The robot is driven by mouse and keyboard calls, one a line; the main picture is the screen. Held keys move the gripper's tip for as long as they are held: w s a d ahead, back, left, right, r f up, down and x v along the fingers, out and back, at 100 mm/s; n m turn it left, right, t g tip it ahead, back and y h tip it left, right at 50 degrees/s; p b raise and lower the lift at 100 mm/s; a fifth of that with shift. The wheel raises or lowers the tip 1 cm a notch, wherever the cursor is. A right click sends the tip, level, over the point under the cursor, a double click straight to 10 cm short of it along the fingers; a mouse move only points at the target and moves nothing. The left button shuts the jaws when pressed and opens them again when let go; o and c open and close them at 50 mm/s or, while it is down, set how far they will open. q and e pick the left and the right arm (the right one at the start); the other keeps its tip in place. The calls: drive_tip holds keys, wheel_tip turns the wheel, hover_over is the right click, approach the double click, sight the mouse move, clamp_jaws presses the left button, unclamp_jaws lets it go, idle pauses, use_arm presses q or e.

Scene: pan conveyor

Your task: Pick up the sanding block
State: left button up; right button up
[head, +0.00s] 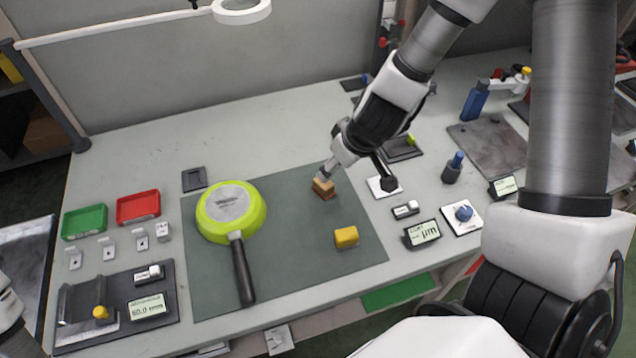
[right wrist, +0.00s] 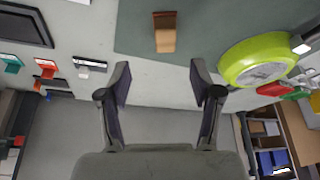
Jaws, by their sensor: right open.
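The sanding block (head: 323,189), a small tan block with a red-brown lower part, sits on the dark green mat (head: 290,265), right of the pan. In the right wrist view, the sanding block (right wrist: 165,34) appears near the top, beyond my fingertips and roughly in line with the gap between them. My right gripper (right wrist: 162,82) is open and empty, its dark fingers spread apart. In the head view my right arm reaches down close to the block and its fingers are hard to make out. Only a bit of my left arm shows at the left edge.
A lime-green pan (head: 228,207) with a black handle lies left of the block. A yellow block (head: 346,237) lies nearer the front. Red (head: 138,206) and green (head: 84,222) trays stand at left. Gauges and small tools stand at right.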

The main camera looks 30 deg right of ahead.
sight(329, 184)
drive_tip(key=b+x, duration=0.2)
drive_tip(key=x, duration=0.2)
drive_tip(key=shift+w+a+f+b, duration=0.2)
drive_tip(key=shift+f+b, duration=0.05)
drive_tip(key=shift+b, duration=0.05)
drive_tip(key=b+x, duration=0.2)
drive_tip(key=x, duration=0.1)
drive_tip(key=b+x, duration=0.1)
drive_tip(key=b, duration=0.1)
drive_tip(key=shift+s+a+f, duration=0.2)
drive_tip(key=shift+s+f, duration=0.1)
drive_tip(key=shift+f, duration=0.05)
drive_tip(key=shift+w+f, duration=0.1)
drive_tip(key=shift+w, duration=0.1)
use_arm(q)
wheel_tip(329, 184, down, 8)
drive_tip(key=shift+w+a+r, duration=0.15)
drive_tip(key=shift+w, duration=0.3)
drive_tip(key=shift+s, duration=0.1)
use_arm(e)
drive_tip(key=shift+s, duration=0.1)
clamp_jaws()
